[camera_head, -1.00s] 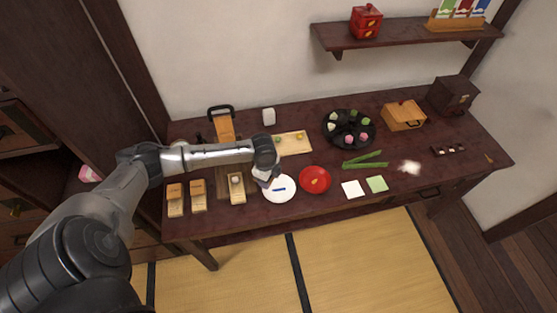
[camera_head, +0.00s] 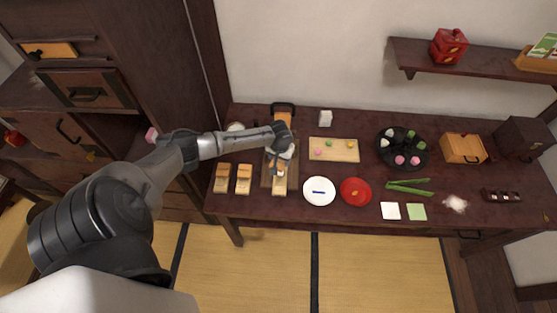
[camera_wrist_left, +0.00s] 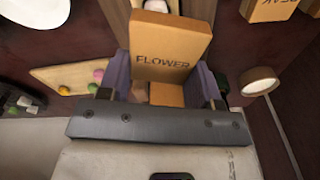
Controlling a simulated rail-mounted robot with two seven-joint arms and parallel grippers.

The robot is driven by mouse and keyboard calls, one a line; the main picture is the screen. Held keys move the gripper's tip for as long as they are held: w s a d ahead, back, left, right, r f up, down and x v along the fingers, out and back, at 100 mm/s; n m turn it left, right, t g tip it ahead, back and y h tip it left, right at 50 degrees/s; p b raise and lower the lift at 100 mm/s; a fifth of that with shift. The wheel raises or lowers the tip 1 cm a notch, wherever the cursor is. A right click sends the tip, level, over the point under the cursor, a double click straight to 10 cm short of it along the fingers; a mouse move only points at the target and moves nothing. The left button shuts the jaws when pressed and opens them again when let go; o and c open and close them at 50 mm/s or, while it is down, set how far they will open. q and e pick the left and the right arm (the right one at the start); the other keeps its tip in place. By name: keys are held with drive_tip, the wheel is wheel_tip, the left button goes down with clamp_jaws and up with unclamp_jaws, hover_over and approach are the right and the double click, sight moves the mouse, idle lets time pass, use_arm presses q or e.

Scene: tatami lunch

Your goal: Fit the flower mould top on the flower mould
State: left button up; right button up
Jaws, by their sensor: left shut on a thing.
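The flower mould top (camera_wrist_left: 172,45) is an orange-tan wooden block marked FLOWER, between the two purple-grey fingers in the left wrist view. My left gripper (camera_head: 279,160) is shut on it. In the head view the gripper is over the back part of the pale wooden flower mould (camera_head: 279,187), the rightmost of three mould blocks at the table's left. The gripper hides the mould's back part, and I cannot tell whether top and mould touch. A smaller orange wooden face (camera_wrist_left: 166,95) shows below the lettering in the wrist view. My right gripper is out of view.
Two similar moulds (camera_head: 222,178) (camera_head: 244,178) stand left of the flower mould. A board with small sweets (camera_head: 345,157) lies behind the plates.

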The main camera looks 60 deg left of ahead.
sight(281, 164)
use_arm(q)
drive_tip(key=n, duration=0.3)
drive_tip(key=shift+w, duration=0.2)
drive_tip(key=shift+f+n, duration=0.1)
drive_tip(key=shift+n, duration=0.4)
wheel_tip(281, 164, down, 5)
drive_tip(key=b, duration=0.6)
drive_tip(key=shift+r, duration=0.2)
drive_tip(key=shift+f+b, duration=0.3)
drive_tip(key=shift+f, duration=0.35)
drive_tip(key=o, duration=1)
drive_tip(key=r+p, duration=0.1)
drive_tip(key=r, duration=0.3)
drive_tip(key=d+r+p, duration=0.1)
drive_tip(key=r, duration=0.4)
drive_tip(key=r+p, duration=0.1)
drive_tip(key=r, duration=0.3)
drive_tip(key=shift+s+d+r, duration=0.15)
drive_tip(key=shift+s+r, duration=0.2)
drive_tip(key=shift+s, duration=0.05)
